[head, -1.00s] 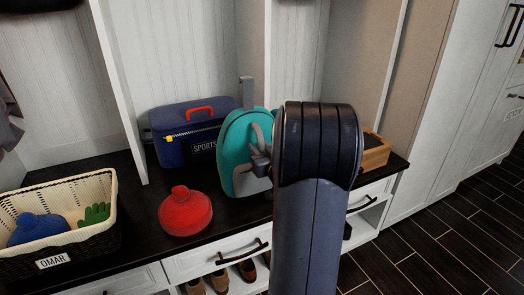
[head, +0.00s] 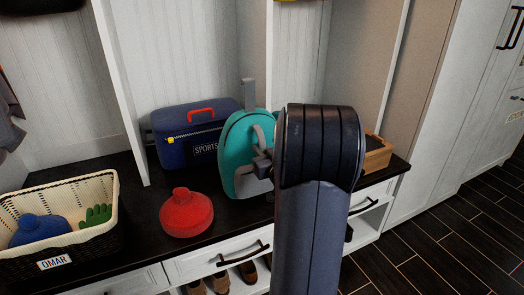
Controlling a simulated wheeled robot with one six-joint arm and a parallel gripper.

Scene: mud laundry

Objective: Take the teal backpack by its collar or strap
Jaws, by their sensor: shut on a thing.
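The teal backpack (head: 237,143) stands upright on the dark bench top, in front of the right end of the blue sports bag. It has a grey lower part and a grey strap, and its right side is hidden behind my arm. My gripper (head: 262,163) is at the right front of the backpack, beside the grey strap. It is shut on the backpack, seemingly on that strap, though my arm hides most of the jaws and the exact hold is unclear.
A blue sports bag (head: 183,140) with a red handle stands behind left. A cream basket (head: 92,189) labelled OMAR holds a blue hat and green gloves at left. A wooden box (head: 377,157) is at right, partly hidden by my arm.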

